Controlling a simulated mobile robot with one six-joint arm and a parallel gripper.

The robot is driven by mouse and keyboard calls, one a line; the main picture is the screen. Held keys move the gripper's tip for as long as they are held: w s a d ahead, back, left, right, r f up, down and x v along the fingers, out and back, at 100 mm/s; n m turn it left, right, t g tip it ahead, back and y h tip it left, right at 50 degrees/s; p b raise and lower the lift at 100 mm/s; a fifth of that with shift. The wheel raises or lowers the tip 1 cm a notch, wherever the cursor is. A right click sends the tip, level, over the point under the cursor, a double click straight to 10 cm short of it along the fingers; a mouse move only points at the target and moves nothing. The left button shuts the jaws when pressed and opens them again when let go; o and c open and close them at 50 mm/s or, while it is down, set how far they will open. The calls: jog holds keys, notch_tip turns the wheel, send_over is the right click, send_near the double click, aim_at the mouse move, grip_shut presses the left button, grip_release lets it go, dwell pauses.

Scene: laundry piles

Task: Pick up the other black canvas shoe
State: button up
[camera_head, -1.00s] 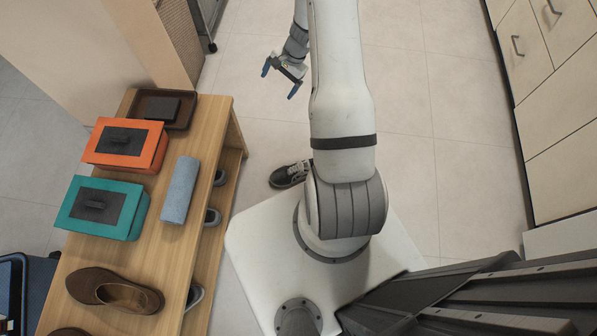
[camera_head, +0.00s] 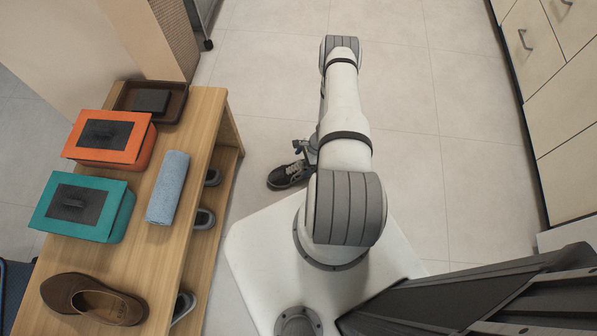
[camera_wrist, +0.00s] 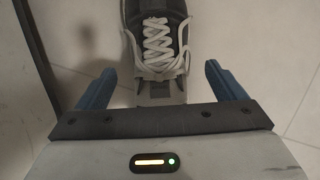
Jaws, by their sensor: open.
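A black canvas shoe (camera_head: 288,174) with white laces lies on the floor between the wooden rack and my base. In the wrist view the shoe (camera_wrist: 156,50) points away at the top middle, its laces facing up. My gripper (camera_wrist: 158,84) is open, with one blue finger on each side of the shoe and gaps showing between the fingers and the shoe. The lower end of the shoe is hidden by the gripper body. In the head view the gripper (camera_head: 305,150) is mostly hidden behind my arm.
The wooden rack (camera_head: 205,135) stands left of the shoe. Floor beyond is clear.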

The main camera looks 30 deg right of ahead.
aim_at(301, 166)
jog(key=b+x, duration=0.1)
jog(key=x, duration=0.4)
jog(key=shift+a+f+b, duration=0.1)
jog(key=shift+f+b, duration=0.1)
jog(key=shift+b, duration=0.2)
jog(key=shift+c, duration=0.2)
jog(key=shift+s, duration=0.1)
jog(key=c, duration=1.2)
